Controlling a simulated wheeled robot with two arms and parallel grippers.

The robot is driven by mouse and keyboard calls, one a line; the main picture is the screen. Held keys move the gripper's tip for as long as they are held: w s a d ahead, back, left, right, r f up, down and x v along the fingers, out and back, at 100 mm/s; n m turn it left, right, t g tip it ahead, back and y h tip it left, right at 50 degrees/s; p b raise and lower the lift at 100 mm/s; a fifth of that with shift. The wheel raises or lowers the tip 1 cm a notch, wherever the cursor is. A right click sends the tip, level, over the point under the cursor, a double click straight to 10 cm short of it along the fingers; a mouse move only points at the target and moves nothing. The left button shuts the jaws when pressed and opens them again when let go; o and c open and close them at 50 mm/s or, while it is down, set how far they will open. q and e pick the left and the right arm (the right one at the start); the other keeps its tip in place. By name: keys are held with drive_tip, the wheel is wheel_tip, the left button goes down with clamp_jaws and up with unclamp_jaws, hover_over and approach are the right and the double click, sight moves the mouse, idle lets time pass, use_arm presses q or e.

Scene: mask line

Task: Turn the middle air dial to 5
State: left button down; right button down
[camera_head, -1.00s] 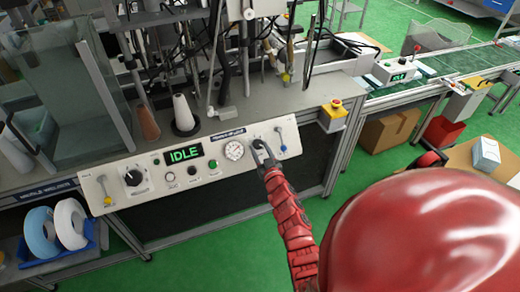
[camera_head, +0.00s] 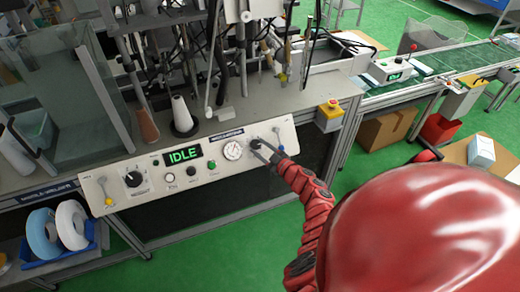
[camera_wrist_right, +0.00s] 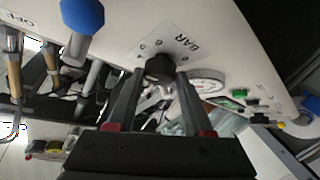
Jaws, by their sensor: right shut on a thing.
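The control panel (camera_head: 215,180) is light grey and slopes along the front of the bench. The black air dial (camera_head: 256,142) sits right of the round pressure gauge (camera_head: 233,151). My right gripper (camera_head: 256,148) reaches it from the lower right, shut on the dial. In the right wrist view the dial (camera_wrist_right: 158,68) is between the two dark fingers (camera_wrist_right: 160,76), on a plate marked BAR. The scale numbers and the dial's pointer are too small to read. The gauge also shows in the wrist view (camera_wrist_right: 207,84). My left gripper is not in view.
A blue-ended lever (camera_wrist_right: 82,15) stands beside the dial. Left of the gauge are a green IDLE display (camera_head: 184,156), buttons and a black rotary knob (camera_head: 133,179). A yellow box with a red button (camera_head: 330,110) is at the bench corner. Cables and machinery stand behind the panel.

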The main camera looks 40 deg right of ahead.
drive_tip(key=shift+d+r+n, duration=0.1)
drive_tip(key=shift+n, duration=0.2)
drive_tip(key=shift+c, duration=1.5)
unclamp_jaws()
drive_tip(key=shift+s, duration=0.1)
drive_tip(key=s+d+r+b, duration=0.1)
drive_tip(key=s, duration=1.6)
drive_tip(key=shift+d+b, duration=0.4)
